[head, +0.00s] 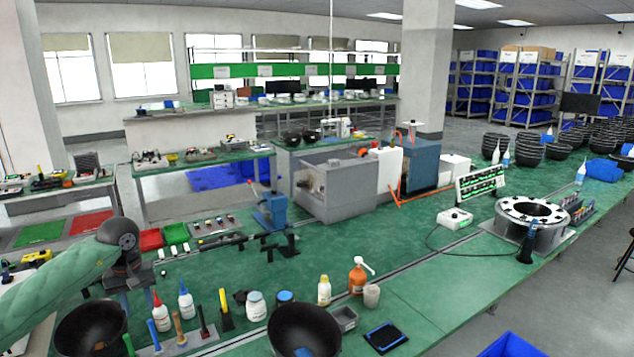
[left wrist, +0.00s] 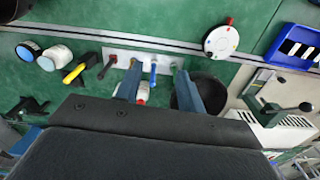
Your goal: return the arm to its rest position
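My left arm, in a green sleeve, comes in from the left of the head view. Its gripper (head: 135,298) hangs over the near left part of the green bench (head: 420,290), above the bottles and hand tools. In the left wrist view the two blue-grey fingers of the left gripper (left wrist: 158,74) stand apart, with a gap between them. Nothing is held between them; a white bottle and a blue-handled tool (left wrist: 153,72) show below on the bench. My right gripper is not in view.
Black bowls (head: 304,330) stand at the bench's near edge. A tool holder (head: 192,340), white bottles (head: 187,302) and an orange pump bottle (head: 358,278) are close by. A blue press (head: 272,208) stands farther back. The bench middle right is mostly clear.

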